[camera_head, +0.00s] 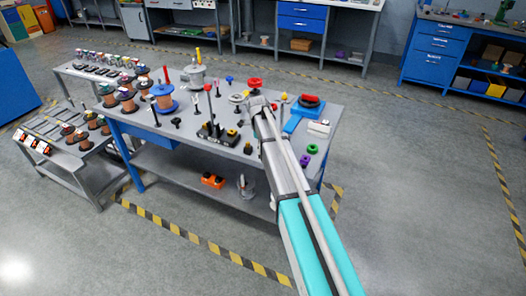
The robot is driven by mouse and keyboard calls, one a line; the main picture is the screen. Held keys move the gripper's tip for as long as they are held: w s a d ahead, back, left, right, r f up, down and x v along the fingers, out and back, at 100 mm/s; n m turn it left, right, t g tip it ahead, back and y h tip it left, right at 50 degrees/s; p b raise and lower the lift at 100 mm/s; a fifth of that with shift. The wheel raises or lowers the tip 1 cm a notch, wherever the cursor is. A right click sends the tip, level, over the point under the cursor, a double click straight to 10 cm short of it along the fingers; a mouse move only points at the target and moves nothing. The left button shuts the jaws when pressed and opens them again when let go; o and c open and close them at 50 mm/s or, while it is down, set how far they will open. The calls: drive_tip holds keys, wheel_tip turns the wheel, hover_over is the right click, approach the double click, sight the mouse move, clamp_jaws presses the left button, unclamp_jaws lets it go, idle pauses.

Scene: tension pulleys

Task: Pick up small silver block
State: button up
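A small pale silver-white block (318,128) lies near the right edge of the grey workbench (180,127). It looks like the small silver block, but it is too small in view to be certain. My gripper (257,103) is over the middle-right of the bench, left of and farther back than this block. My arm reaches in from the lower right and covers part of the bench. The fingers are small and seen from behind, so their opening and anything between them cannot be made out.
A blue fixture with a red top (308,103) stands behind the block. Green (312,149) and purple (304,160) rings lie in front of it. A black fixture (218,133), a blue spool (164,98) and several upright tools crowd the bench's left and middle. Open floor lies to the right.

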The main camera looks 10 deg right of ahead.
drive_tip(key=shift+c, duration=0.3)
clamp_jaws()
drive_tip(key=shift+r, duration=0.1)
idle(0.4)
wheel_tip(320, 180, up, 3)
drive_tip(key=p, duration=0.3)
drive_tip(key=shift+r, duration=0.1)
drive_tip(key=s+r+p, duration=0.9)
drive_tip(key=s+p, duration=0.1)
drive_tip(key=s, duration=0.4)
drive_tip(key=shift+r, duration=0.3)
